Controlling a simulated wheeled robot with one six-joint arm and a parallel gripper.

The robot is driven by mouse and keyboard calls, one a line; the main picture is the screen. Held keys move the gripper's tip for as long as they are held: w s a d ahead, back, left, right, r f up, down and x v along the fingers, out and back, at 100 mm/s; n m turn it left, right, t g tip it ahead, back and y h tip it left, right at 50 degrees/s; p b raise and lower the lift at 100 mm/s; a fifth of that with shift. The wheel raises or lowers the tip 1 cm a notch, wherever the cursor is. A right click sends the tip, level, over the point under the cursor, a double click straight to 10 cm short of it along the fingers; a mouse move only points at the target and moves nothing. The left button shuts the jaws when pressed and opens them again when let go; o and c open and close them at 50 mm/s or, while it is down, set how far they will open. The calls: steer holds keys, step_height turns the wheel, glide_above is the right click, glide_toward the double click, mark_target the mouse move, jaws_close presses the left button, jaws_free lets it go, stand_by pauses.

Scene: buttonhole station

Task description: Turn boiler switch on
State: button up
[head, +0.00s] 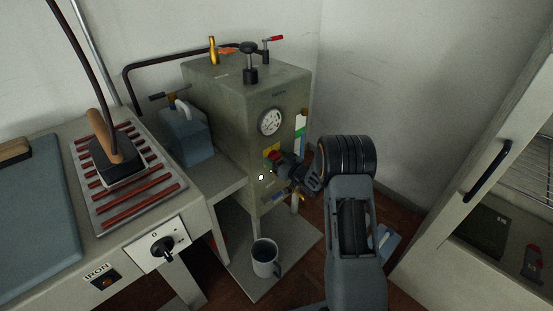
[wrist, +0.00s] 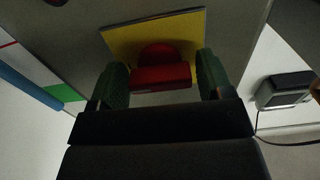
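The boiler (head: 215,95) is a grey-green box with a round gauge (head: 271,121) on its front. The boiler switch is a red knob with a raised bar (wrist: 160,76) on a yellow plate (wrist: 118,42); the plate also shows in the head view (head: 271,150). My gripper (wrist: 163,78) is at the plate with its two green-padded fingers apart, one on each side of the red bar. A narrow gap shows at the right finger; I cannot tell whether the left finger touches. In the head view my gripper hides most of the switch.
A grey mug (head: 265,259) stands on the low shelf. The iron (head: 115,155) and its dial (head: 163,246) are at left. A cabinet with a black handle (head: 487,170) is at right.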

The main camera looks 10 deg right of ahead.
steer(key=shift+o, duration=1)
steer(key=p+v, duration=0.1)
steer(key=v, duration=1.2)
steer(key=shift+s+d+p, duration=0.2)
steer(key=shift+s+p, duration=0.1)
steer(key=shift+s, duration=0.05)
steer(key=s+d+f+m+g+h+p, duration=0.1)
steer(key=s+d+f+m+g+h, duration=0.2)
steer(key=d+f+g+h, duration=0.4)
steer(key=s+r+m+g+h+p, duration=0.3)
steer(key=s+r+g+h+p, duration=0.15)
steer(key=s+r, duration=0.35)
steer(key=s+a+r+y+p, duration=0.1)
steer(key=s+a+r+p, duration=0.3)
steer(key=r, duration=0.7)
steer(key=s+a+r+y+p, duration=0.1)
steer(key=s+a+r+p, duration=0.2)
steer(key=a+r+p, duration=0.3)
steer(key=s+a+r+y+p, duration=0.1)
steer(key=s+a+r+p, duration=0.3)
steer(key=r, duration=1.2)
steer(key=shift+s+a+r+n+g+p, duration=0.35)
steer(key=shift+a+p, duration=0.4)
steer(key=shift+p, duration=0.45)
